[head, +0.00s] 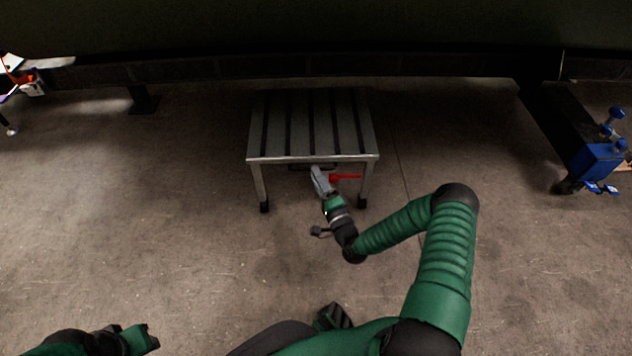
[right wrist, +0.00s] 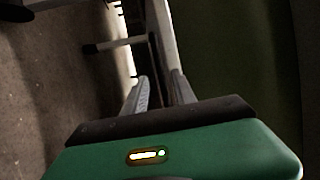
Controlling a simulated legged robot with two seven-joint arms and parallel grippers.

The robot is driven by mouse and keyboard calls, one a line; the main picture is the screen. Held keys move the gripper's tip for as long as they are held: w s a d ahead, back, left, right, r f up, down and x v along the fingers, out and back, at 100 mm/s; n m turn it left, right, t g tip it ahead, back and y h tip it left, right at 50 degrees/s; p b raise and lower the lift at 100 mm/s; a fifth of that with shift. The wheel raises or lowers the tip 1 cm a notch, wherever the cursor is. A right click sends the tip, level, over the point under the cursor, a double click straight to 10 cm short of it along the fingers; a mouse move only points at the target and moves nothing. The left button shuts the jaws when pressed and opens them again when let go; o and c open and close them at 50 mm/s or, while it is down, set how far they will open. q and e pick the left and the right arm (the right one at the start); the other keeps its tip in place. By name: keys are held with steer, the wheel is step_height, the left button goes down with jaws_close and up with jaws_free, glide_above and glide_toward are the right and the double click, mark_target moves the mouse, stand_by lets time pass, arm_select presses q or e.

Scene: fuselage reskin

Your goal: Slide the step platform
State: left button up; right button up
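The step platform (head: 313,118) is a grey metal slatted stand on short legs with black feet, upright on the floor in the middle of the head view. A dark bar and a red lever (head: 346,177) show below its front edge. My right gripper (head: 318,172) is at that front edge, close to the bar and lever. In the right wrist view its two fingers (right wrist: 160,80) are apart, pointing at the platform's pale metal frame (right wrist: 160,25). I cannot tell if they touch it. My left gripper (head: 145,340) is low at the left, away from the platform; its fingers are unclear.
A long dark beam (head: 200,68) and a large dark curved body (head: 316,25) lie above and behind the platform. A blue piece of equipment (head: 597,163) stands at the right. Some items (head: 30,85) are at the far left. The concrete floor around the platform is clear.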

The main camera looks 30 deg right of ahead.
steer(key=shift+w+r, duration=0.15)
steer(key=shift+w, duration=0.3)
jaws_close()
steer(key=shift+s, duration=0.1)
stand_by(1.1)
